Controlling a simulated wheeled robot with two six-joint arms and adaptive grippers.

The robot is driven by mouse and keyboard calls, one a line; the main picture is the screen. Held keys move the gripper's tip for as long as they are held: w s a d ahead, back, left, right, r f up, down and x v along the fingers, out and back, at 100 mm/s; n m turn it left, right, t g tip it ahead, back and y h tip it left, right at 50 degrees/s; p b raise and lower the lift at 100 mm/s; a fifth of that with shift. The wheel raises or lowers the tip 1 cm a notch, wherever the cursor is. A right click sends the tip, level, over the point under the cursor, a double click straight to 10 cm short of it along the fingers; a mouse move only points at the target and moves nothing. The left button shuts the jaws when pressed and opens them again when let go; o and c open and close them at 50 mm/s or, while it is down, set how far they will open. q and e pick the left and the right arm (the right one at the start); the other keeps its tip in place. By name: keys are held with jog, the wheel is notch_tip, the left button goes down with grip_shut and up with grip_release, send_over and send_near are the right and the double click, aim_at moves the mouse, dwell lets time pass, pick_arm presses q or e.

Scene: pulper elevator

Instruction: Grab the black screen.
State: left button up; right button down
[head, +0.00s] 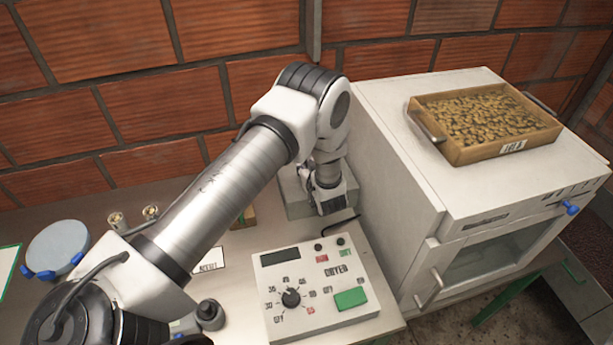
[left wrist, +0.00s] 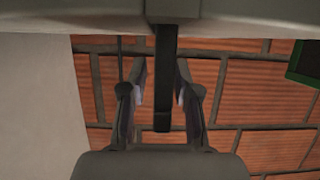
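My left gripper (head: 328,198) reaches down at the back of the table, over a grey box (head: 294,200) that the arm partly hides. In the left wrist view the two fingers of this gripper (left wrist: 161,75) are apart, one on each side of a dark upright bar (left wrist: 163,85). A gap shows between the bar and each finger. The bar joins a pale grey body (left wrist: 250,18) along the top edge. I cannot tell whether the bar is part of the black screen, and no black screen shows clearly. My right gripper is not in view.
A dryer control box (head: 320,290) with a knob and green button stands in front. A white oven (head: 390,130) stands close on the right, with a wooden tray of beans (head: 470,152) on top. A brick wall (head: 150,125) is behind.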

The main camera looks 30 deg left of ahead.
pick_arm(q)
jog(key=shift+f, duration=0.1)
grip_shut()
jog(key=shift+w, duration=0.1)
